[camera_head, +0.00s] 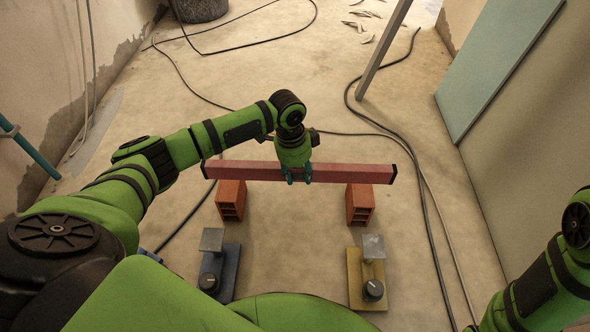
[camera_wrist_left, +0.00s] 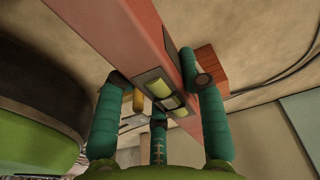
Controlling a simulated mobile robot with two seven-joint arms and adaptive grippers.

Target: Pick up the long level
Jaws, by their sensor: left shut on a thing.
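The long level (camera_head: 240,170) is a red bar with black end caps, lying crosswise in the head view. My left gripper (camera_head: 299,176) is shut on it near its middle. The level looks raised above two orange hollow bricks (camera_head: 231,199) (camera_head: 360,204), though the exact gap is hard to tell. In the left wrist view the level (camera_wrist_left: 130,38) runs between the teal fingers of the left gripper (camera_wrist_left: 160,92), with its yellow-green vial showing between them. My right arm enters at the lower right of the head view; its gripper is out of view.
A blue-based device (camera_head: 230,270) and a yellow-based device (camera_head: 355,285), each with a grey plate and dark knob, stand on the floor in front. Cables (camera_head: 425,190) run along the right. A slanted post (camera_head: 383,48) and a leaning green board (camera_head: 490,65) stand beyond.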

